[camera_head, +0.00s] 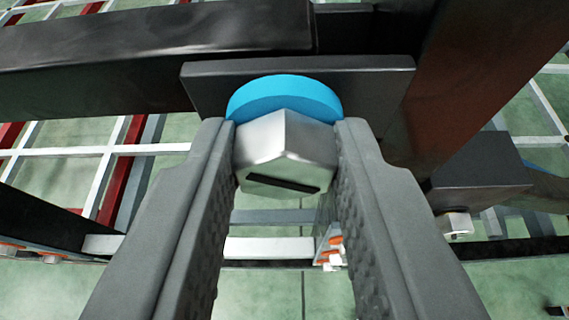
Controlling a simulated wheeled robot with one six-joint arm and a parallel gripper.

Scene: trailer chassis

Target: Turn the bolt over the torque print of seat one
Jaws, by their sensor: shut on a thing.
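A silver hex bolt head (285,158) with a dark slot-like mark on its near face shows in the middle of the head view. A bright blue disc (288,97) sits directly behind it, against a dark flat plate (375,88) of the chassis. My gripper (286,150) has its two grey textured fingers on the left and right sides of the bolt head and is shut on it. The bolt's shank is hidden. I see no torque print or seat marking that I can read.
A dark beam (150,50) runs across the upper left, and a brown-black beam (470,75) slopes down at the right. Another bolt (456,224) shows under a dark bracket (480,175) at the right. Small orange-and-white parts (330,246) lie below. Green floor shows beyond.

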